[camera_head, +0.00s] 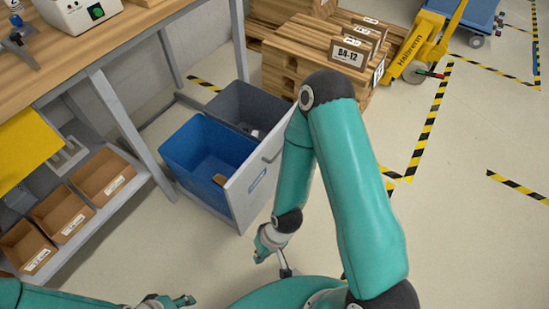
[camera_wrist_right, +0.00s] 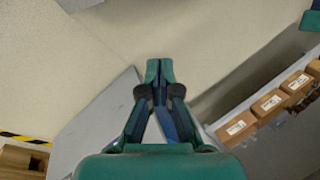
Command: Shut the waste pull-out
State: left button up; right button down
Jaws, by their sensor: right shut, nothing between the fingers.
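The waste pull-out stands open under the workbench, its light grey front panel (camera_head: 245,195) out over the floor.
The workbench (camera_head: 90,55) has a leg beside the pull-out. A low shelf with cardboard boxes (camera_head: 105,178) is left of it. Wooden pallets (camera_head: 290,75) and a yellow pallet truck (camera_head: 418,50) stand behind. Floor to the right, with striped tape, is clear.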

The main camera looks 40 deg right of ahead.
jog(key=shift+s+d, duration=0.1)
jog(key=shift+d, duration=0.05)
jog(key=m+t+y+b, duration=0.3)
jog(key=m+t+b, duration=1.2)
jog(key=m, duration=1.5)
send_near(259, 156)
jog(key=shift+t, duration=0.5)
jog(key=x, duration=0.2)
jog(key=b+x, duration=0.1)
jog(key=x, duration=0.1)
jog(key=f+b+x, duration=0.1)
jog(key=x, duration=0.1)
jog(key=shift+a, duration=0.2)
jog(key=shift+w+a+r, duration=0.1)
jog(key=shift+w+a, duration=0.15)
jog(key=shift+w, duration=0.35)
